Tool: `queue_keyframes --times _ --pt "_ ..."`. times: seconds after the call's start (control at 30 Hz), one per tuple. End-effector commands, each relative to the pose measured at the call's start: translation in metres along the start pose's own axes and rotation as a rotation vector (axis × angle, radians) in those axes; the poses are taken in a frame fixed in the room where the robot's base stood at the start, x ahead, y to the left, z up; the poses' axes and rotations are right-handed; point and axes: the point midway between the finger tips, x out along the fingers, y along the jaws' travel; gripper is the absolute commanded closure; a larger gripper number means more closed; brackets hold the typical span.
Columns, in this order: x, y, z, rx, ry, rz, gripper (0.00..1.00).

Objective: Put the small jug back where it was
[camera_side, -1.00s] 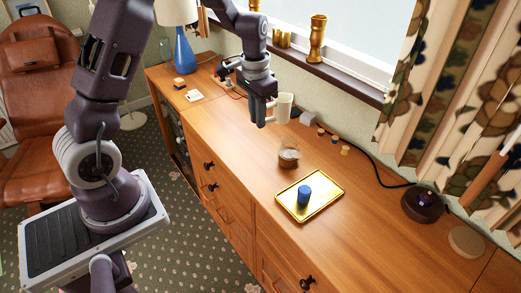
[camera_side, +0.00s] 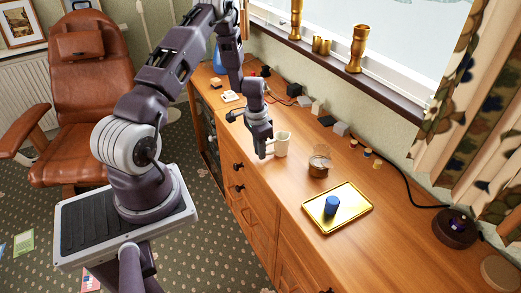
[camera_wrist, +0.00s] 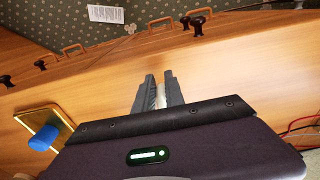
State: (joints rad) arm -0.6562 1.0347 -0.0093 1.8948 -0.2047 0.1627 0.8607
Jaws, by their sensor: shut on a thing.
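The small white jug (camera_side: 283,144) is upright near the front edge of the wooden cabinet top, left of a tray. My gripper (camera_side: 266,153) points down at the jug's left side and is shut on it, seemingly at the handle. I cannot tell whether the jug's base touches the wood. In the wrist view my two fingers (camera_wrist: 160,86) are close together with a pale sliver between them; most of the jug is hidden there.
A round brown pot (camera_side: 318,168) stands right of the jug. Beyond it lies a gold tray (camera_side: 352,220) with a blue cylinder (camera_side: 332,206). Small blocks (camera_side: 318,107) and cables line the back. A dark round base (camera_side: 455,228) is at right. Bare wood lies behind the jug.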

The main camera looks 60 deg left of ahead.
Motion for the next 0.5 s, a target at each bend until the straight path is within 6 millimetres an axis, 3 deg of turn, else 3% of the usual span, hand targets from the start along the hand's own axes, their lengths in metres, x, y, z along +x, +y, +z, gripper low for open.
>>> queue_keyframes --times 0.23,0.27,0.33,0.37,0.5 --pt "0.0018 -0.0002 -0.0003 0.0 0.001 -0.001 1.0" --pt "0.0019 -0.0002 -0.0002 0.0 0.001 -0.001 0.82" --pt "0.0016 -0.0002 -0.0002 0.0 0.001 -0.001 0.68" --pt "0.0016 -0.0001 -0.0002 0.0 0.001 -0.001 0.64" --pt "0.0015 -0.0001 -0.0002 0.0 0.0 0.0 0.64"
